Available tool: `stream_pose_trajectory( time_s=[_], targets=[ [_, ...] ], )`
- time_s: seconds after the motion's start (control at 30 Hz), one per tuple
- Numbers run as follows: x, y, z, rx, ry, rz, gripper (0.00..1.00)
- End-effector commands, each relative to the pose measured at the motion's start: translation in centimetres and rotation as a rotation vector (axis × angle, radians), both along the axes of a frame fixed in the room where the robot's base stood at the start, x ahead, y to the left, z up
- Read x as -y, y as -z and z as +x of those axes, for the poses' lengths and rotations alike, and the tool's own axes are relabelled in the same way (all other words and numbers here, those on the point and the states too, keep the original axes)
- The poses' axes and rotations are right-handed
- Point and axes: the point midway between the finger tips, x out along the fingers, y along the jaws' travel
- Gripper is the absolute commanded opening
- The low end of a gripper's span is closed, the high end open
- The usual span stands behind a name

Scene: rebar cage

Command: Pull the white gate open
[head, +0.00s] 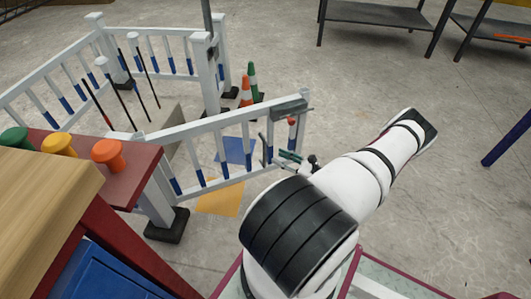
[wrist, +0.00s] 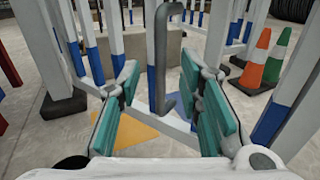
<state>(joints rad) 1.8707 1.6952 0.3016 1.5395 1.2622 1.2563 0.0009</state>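The white gate (head: 215,130) has white rails and balusters with blue lower ends. It runs from a white post (head: 155,195) near the red table to a free end with a grey plate on top. That free end stands apart from the tall white post (head: 206,75) behind. In the wrist view, a dark grey upright handle (wrist: 160,50) on the gate shows between my fingers. My gripper (wrist: 160,88) is open, its teal pads either side of the handle with gaps visible. In the head view, my gripper (head: 292,160) is beside the gate's free end, partly hidden by my arm.
An orange cone (head: 246,92) and a green cone (head: 252,80) stand behind the gate. A concrete block (head: 165,135) with dark rods lies inside the fence. A red table (head: 125,180) with coloured knobs is at left. Floor to the right is largely clear.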

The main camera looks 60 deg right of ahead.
Motion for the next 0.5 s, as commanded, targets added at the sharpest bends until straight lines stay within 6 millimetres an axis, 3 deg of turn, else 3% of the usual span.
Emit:
stream_pose_trajectory(
  time_s=[0.3, 0.5],
  targets=[
    [0.1, 0.1, 5.7, 0.001, -0.001, -0.001, 0.33],
    [0.1, 0.0, 7.4, 0.000, 0.000, -0.002, 0.33]
  ],
)
